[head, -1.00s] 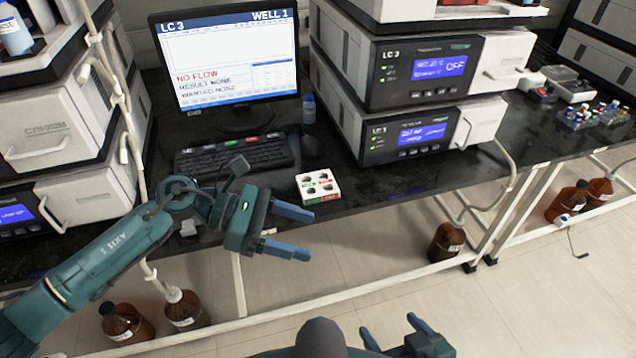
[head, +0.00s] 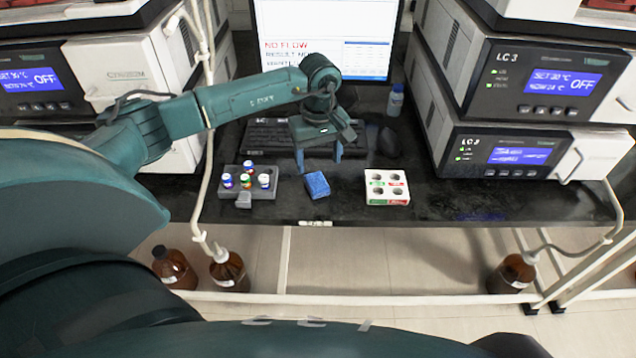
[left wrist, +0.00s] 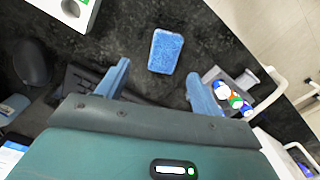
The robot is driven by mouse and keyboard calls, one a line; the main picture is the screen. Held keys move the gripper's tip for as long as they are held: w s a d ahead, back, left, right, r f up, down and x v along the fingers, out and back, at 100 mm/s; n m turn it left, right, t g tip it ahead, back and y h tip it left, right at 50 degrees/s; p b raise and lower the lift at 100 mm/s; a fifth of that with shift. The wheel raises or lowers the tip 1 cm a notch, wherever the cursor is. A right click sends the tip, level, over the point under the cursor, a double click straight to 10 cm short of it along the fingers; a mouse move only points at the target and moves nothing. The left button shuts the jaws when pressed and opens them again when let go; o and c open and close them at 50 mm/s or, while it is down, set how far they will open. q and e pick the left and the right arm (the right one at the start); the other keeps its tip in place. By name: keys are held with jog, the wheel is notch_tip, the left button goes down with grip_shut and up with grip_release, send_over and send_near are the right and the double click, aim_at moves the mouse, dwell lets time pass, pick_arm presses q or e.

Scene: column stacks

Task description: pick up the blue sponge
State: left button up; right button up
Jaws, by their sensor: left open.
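The blue sponge (head: 317,185) lies on the black bench between a grey vial tray and a white box. My left gripper (head: 319,169) is open above the bench, just behind and above the sponge in the head view, with its fingers pointing down. In the left wrist view the sponge (left wrist: 166,51) lies beyond the open fingertips (left wrist: 160,80), roughly between their lines, and nothing is held. The whole top of the sponge shows. My right gripper is not in view.
The grey tray (head: 262,194) with several capped vials is left of the sponge. The white box with holes (head: 387,187) is to the right. A keyboard (head: 268,137), a mouse (head: 389,142) and a monitor (head: 325,38) stand behind. The bench's front edge is close.

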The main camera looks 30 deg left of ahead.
aim_at(316, 179)
pick_arm(q)
jog(key=f, duration=0.5)
jog(key=shift+s+a+f+p, duration=0.15)
jog(key=shift+a+f+p, duration=0.15)
jog(key=shift+f+p, duration=0.1)
jog(key=shift+r, duration=0.1)
jog(key=c, duration=1.1)
jog(key=shift+r, duration=0.1)
jog(key=shift+c, duration=0.2)
